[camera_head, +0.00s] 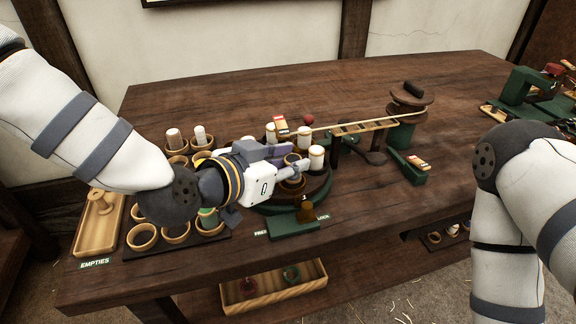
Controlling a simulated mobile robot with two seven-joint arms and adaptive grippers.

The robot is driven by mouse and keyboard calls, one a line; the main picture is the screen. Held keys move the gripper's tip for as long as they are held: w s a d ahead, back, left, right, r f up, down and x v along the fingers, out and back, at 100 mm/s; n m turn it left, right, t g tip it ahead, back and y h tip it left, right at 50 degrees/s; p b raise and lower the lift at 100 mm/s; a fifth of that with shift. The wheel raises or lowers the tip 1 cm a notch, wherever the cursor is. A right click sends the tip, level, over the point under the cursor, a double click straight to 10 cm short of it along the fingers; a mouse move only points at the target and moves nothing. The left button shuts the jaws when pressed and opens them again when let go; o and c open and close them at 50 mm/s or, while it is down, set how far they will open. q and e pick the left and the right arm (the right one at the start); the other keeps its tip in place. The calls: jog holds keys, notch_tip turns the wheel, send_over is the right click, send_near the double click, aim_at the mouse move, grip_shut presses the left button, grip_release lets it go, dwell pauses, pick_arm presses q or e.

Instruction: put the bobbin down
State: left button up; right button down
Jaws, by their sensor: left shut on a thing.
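My left gripper (306,168) reaches in from the left over the round green and dark wooden stand (318,192). It is shut on a bobbin (316,157), which looks white with a pale wooden end and is upright at the fingertips. The gripper hides the bobbin's lower part, so I cannot tell whether it touches the stand. Two other white bobbins (304,137) (271,132) stand just behind on the same stand. My right arm shows at the right, but its gripper is out of view.
A rack of wooden cups (142,237) is at the left, with two white bobbins at its back. Beside it lies an empties tray (97,240) holding a wooden spool. A slatted wooden track (365,127) runs to a reel (408,105). The table's back is clear.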

pick_arm(q)
notch_tip(320, 180, down, 2)
jog(key=shift+f, duration=0.1)
jog(key=shift+a+r, duration=0.1)
jog(key=shift+r, duration=0.2)
jog(key=shift+f, duration=0.2)
jog(key=o, duration=1)
